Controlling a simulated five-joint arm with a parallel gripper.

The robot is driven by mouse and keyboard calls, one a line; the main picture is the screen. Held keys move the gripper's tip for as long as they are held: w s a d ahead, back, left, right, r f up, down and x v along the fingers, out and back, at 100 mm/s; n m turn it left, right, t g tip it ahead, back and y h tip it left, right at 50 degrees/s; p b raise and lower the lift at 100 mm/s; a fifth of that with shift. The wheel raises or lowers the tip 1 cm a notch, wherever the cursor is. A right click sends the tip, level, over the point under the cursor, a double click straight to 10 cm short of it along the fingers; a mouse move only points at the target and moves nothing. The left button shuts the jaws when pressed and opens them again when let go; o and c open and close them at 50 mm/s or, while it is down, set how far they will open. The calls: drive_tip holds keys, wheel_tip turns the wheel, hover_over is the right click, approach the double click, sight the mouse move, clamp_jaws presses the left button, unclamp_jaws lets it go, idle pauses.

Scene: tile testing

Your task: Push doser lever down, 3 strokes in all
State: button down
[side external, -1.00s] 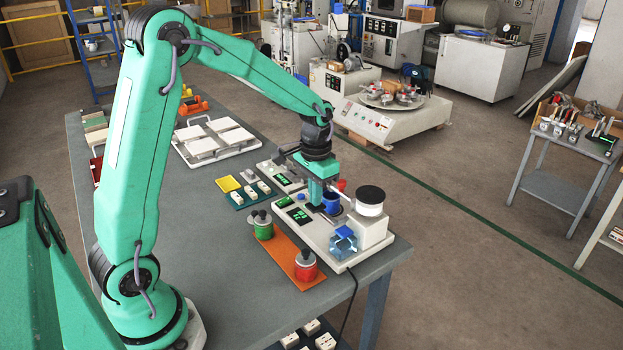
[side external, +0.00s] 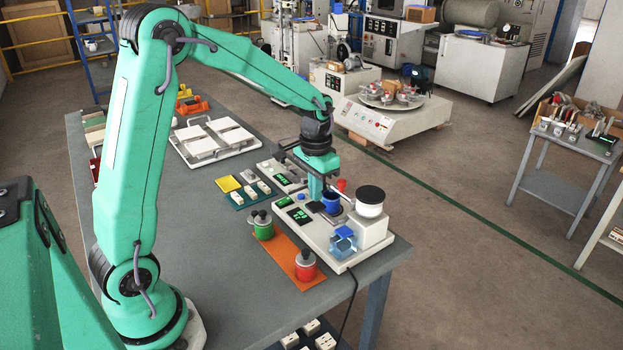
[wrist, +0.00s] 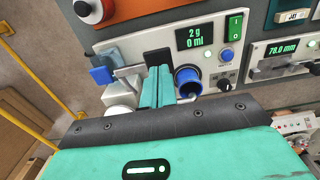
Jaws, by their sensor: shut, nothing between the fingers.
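The doser is a white bench unit (side external: 318,238) with a round hopper (side external: 370,210) under a black lid. Its lever shows as a thin rod with a red knob (side external: 341,185), raised beside the hopper. A blue cup (side external: 331,205) sits on the unit and shows open-mouthed in the wrist view (wrist: 187,83). My gripper (side external: 316,197) is shut and empty, pointing down above the unit, just left of the cup and knob. In the wrist view my teal fingers (wrist: 157,86) are together beside the cup. I cannot tell whether they touch the lever.
The unit's display (wrist: 195,37) reads 2 g and 0 ml. A clear blue box (side external: 343,240) stands at its front. Green (side external: 263,228) and red (side external: 305,268) weights stand on an orange mat (side external: 285,256). A second device (side external: 284,176) stands behind.

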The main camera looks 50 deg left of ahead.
sight(315, 205)
drive_tip(key=shift+f, duration=0.2)
drive_tip(key=shift+f, duration=1.5)
drive_tip(key=shift+r, duration=1.7)
drive_tip(key=shift+r, duration=0.15)
drive_tip(key=shift+r, duration=2.4)
